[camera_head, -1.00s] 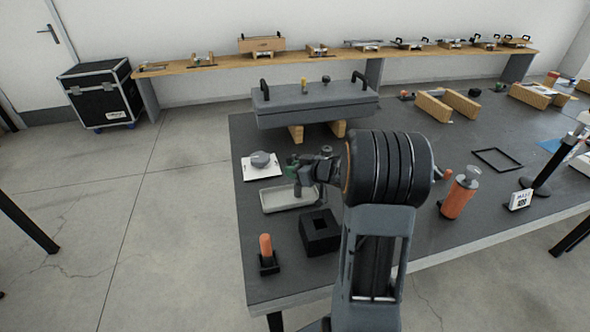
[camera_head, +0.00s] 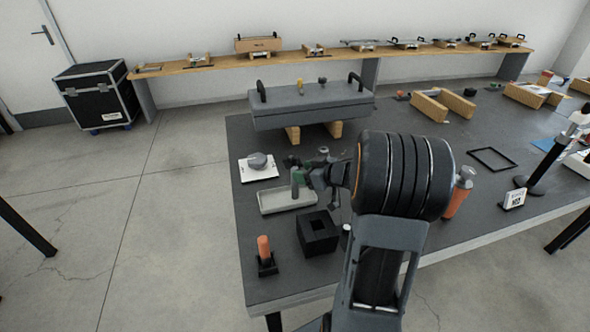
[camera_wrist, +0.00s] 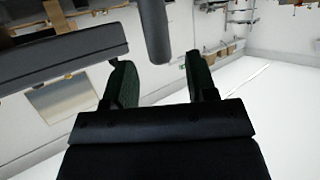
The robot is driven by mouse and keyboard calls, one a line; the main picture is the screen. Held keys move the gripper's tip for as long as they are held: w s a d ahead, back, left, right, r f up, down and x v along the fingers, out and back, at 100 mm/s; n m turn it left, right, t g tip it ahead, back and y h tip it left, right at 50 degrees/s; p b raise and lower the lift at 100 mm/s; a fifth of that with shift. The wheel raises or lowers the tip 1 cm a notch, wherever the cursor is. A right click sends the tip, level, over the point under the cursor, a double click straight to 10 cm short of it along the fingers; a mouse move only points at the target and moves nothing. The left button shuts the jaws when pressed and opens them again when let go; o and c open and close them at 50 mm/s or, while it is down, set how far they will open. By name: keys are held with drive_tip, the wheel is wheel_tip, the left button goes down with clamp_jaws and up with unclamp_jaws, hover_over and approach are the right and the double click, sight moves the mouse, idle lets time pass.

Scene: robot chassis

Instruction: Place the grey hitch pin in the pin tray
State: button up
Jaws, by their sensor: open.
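The grey hitch pin (camera_wrist: 155,32) shows in the wrist view as a grey, round-ended cylinder just beyond and between my fingertips, apart from both fingers. Its other end is cut off by the frame. In the head view a small upright shape (camera_head: 294,184) at the tray appears to be this pin; I cannot tell whether it stands on the tray floor. The pin tray (camera_head: 270,208) is a shallow light-grey tray near the bench's left edge. My gripper (camera_wrist: 157,65) has green fingers, wide apart and empty. In the head view my gripper (camera_head: 302,177) is beside the tray's right part.
A black block with a square hole (camera_head: 318,232) and an orange-handled tool in a holder (camera_head: 265,252) stand in front of the tray. A white plate with a grey knob (camera_head: 258,164) lies behind it. A grey chassis (camera_head: 310,105) rests on wooden blocks farther back.

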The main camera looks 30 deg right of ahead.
drive_tip(key=v, duration=0.6)
drive_tip(key=shift+s+p, duration=0.2)
drive_tip(key=shift+p, duration=0.25)
drive_tip(key=shift+d, duration=0.15)
drive_tip(key=s+d+f+m+g+h+p, duration=0.1)
drive_tip(key=s+d+m+g+h, duration=0.45)
drive_tip(key=d+h, duration=0.55)
drive_tip(key=s+a+r+g+y+p, duration=0.1)
drive_tip(key=s+a+r+p, duration=0.1)
drive_tip(key=a, duration=0.7)
drive_tip(key=s+a+r+g+y+p, duration=0.1)
drive_tip(key=s+a+r+y+p, duration=0.1)
drive_tip(key=a, duration=0.8)
drive_tip(key=s+a+r+g+y+p, duration=0.1)
drive_tip(key=s+a+r, duration=0.3)
drive_tip(key=a, duration=0.6)
drive_tip(key=shift+s+r+y+p, duration=0.25)
drive_tip(key=shift+r+y+p, duration=0.2)
drive_tip(key=shift+r+y, duration=0.2)
